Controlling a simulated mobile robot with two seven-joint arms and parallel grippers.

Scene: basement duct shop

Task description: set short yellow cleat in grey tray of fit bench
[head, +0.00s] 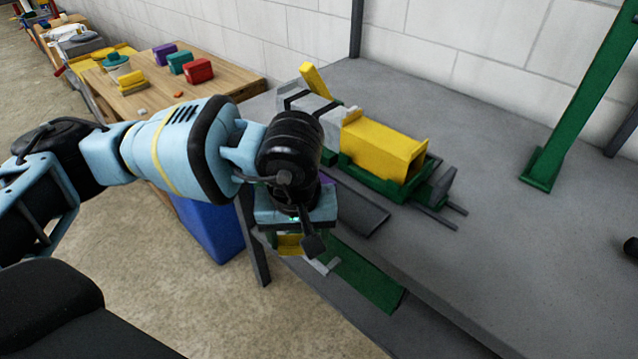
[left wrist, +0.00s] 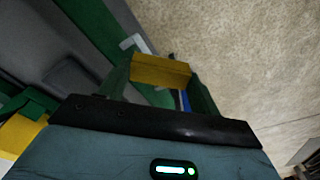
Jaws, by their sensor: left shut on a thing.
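My left gripper (head: 292,238) is shut on the short yellow cleat (head: 288,246), off the near edge of the grey fit bench (head: 490,190). In the left wrist view the cleat (left wrist: 160,71) lies crosswise between the two green fingers of the gripper (left wrist: 160,80). A shallow dark grey tray (head: 362,213) lies on the bench near its front edge, to the right of the gripper; my wrist hides its left part. A dark grey patch in the left wrist view (left wrist: 70,76) looks like the same tray. My right gripper is not in view.
A yellow duct piece (head: 385,143) sits in a green fixture behind the tray. A green strip (head: 365,277) and a light grey bracket show below the bench edge. A wooden table (head: 140,97) with coloured blocks and a blue bin (head: 208,232) stand left.

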